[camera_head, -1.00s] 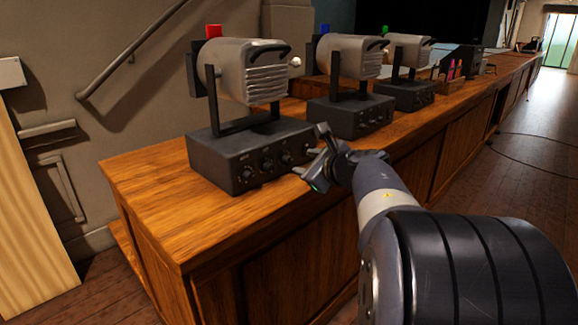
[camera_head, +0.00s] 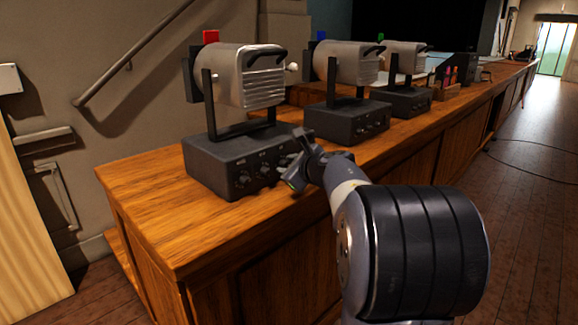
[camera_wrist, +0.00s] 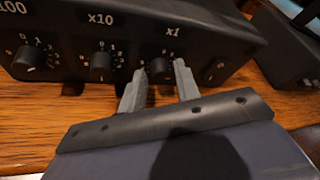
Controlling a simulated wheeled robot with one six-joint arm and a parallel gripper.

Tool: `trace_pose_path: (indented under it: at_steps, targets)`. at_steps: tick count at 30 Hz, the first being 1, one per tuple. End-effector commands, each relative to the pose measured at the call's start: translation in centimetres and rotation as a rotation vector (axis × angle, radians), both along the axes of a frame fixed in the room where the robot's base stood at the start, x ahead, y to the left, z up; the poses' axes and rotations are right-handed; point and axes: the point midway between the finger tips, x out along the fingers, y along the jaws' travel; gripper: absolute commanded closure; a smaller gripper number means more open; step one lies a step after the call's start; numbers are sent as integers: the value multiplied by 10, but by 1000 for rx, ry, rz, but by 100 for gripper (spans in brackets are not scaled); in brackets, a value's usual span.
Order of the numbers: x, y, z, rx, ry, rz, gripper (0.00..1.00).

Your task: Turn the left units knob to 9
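The left unit (camera_head: 230,165) is a dark box with a spotlight and a red marker on top, at the near end of the wooden desk. Its front bears knobs. In the wrist view the units knob (camera_wrist: 161,72), marked x1, is black, with small numbers around it; its setting is too small to read. My gripper (camera_wrist: 160,80) is open, with one grey finger on each side of this knob. Small gaps seem to show, but contact is unclear. In the head view my gripper (camera_head: 293,166) is at the right end of the box's front and hides this knob.
The x10 knob (camera_wrist: 101,63) and the x100 knob (camera_wrist: 28,60) sit left of the x1 knob. A switch (camera_wrist: 214,71) is close on its right. The middle unit (camera_head: 346,120) and far unit (camera_head: 405,100) stand farther along the desk (camera_head: 150,190).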

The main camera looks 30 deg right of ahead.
Motion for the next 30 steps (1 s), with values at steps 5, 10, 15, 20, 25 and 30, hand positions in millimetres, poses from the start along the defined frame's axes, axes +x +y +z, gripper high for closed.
trace_pose_path:
  at_steps: [5,10,15,20,25,30]
  targets:
    - [0,0,0,0,0,0,84]
    - [0,0,0,0,0,0,98]
    - [0,0,0,2,1,0,100]
    - [0,-1,2,26,10,0,100]
    - [0,-2,6,94,37,-1,100]
    - [1,-3,10,213,80,-1,100]
